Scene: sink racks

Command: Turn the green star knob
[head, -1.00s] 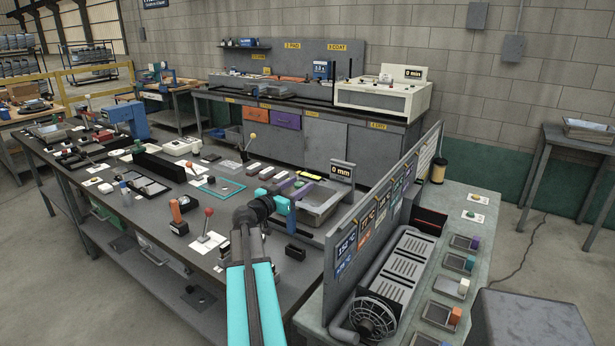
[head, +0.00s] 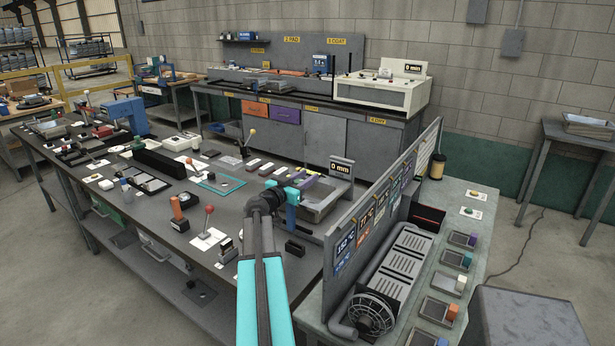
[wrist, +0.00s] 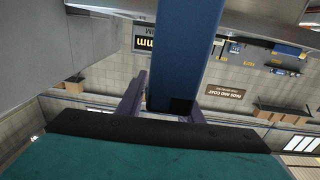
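A small green knob (head: 471,210) sits on a white card on the right bench. It is too small to tell its star shape or how it is turned. My gripper (head: 306,183) is well to its left, over the main table by the grey sink tray and the "0 mm" display (head: 341,167). In the wrist view a blue bar (wrist: 182,60) runs between two purplish finger-like parts (wrist: 131,97). I cannot tell whether the bar is held. The green knob does not show in the wrist view.
A slanted panel of signs (head: 385,200) stands between my gripper and the right bench (head: 492,210). That bench holds a yellow knob (head: 480,194), several small trays with coloured blocks, and a vented unit with a fan (head: 371,313). A grey box (head: 530,315) stands at front right.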

